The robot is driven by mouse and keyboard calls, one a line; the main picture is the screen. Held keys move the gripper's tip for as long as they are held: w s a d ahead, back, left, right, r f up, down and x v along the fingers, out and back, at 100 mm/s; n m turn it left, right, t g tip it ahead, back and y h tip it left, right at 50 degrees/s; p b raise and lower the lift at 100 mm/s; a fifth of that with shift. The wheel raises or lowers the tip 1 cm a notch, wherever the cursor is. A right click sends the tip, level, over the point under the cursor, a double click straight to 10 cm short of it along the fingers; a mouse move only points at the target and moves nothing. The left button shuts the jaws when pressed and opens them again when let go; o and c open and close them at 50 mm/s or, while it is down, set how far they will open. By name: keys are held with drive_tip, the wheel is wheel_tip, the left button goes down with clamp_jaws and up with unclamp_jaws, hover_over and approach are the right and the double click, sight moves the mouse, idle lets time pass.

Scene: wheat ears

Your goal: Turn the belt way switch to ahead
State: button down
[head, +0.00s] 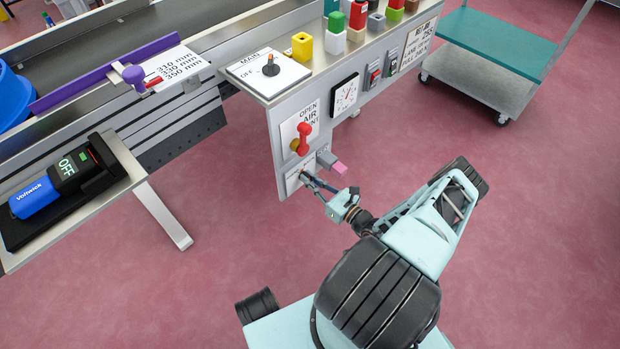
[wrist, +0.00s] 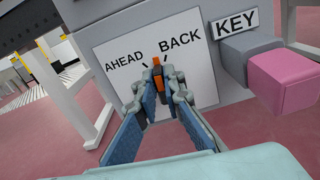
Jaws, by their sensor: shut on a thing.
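The belt way switch is an orange knob (wrist: 157,66) on a white plate (wrist: 202,85) lettered AHEAD on the left and BACK on the right, with a black tick by each word. My gripper (wrist: 159,80) is shut on the knob, one finger on each side. The knob's visible tip points up, roughly between the ticks; I cannot tell which it is set to. Its lower part is hidden by the fingers. In the head view my gripper (head: 310,182) reaches the low plate (head: 292,182) on the panel's end, and the knob is hidden there.
A grey block with a pink end (wrist: 285,80) sticks out beside the KEY label, right of my gripper. A red-handled air valve (head: 302,138) is above the plate. A gauge (head: 345,95) is further right. Open floor lies around my arm.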

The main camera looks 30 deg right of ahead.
drive_tip(key=shift+a+n+p, duration=0.2)
drive_tip(key=shift+n+p, duration=0.55)
drive_tip(key=shift+n, duration=2.75)
drive_tip(key=c, duration=2)
unclamp_jaws()
drive_tip(key=shift+c, duration=0.2)
wheel_tip(320, 180, up, 10)
drive_tip(key=shift+f, duration=0.1)
